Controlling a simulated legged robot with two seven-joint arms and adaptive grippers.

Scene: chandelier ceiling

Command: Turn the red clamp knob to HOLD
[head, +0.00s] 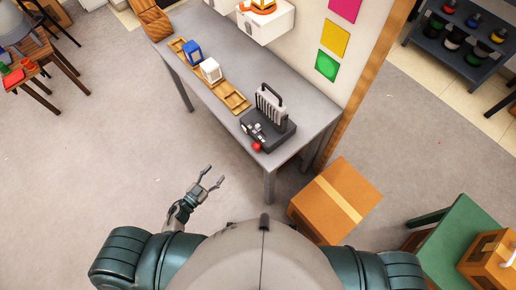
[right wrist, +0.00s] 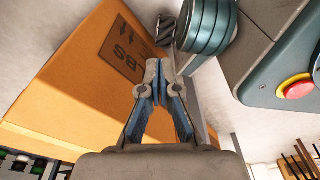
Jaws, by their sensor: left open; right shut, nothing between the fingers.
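The red clamp knob (head: 256,147) sits at the front lower corner of a dark device (head: 270,132) with a ribbed grey block and a handle on top. The device stands at the near end of a grey table (head: 315,118). Any HOLD marking is too small to read. My left gripper (head: 213,178) is open and empty over the floor, left of the table's near end and apart from the knob. My right gripper (right wrist: 152,68) shows in the right wrist view, its fingertips together and empty, in front of a cardboard box. It is not seen in the head view.
The cardboard box (head: 335,200) stands on the floor right of the table's near end. A wooden tray (head: 235,98) on the table holds a blue block (head: 192,53) and a white block (head: 211,70). A green table (head: 455,235) stands at right.

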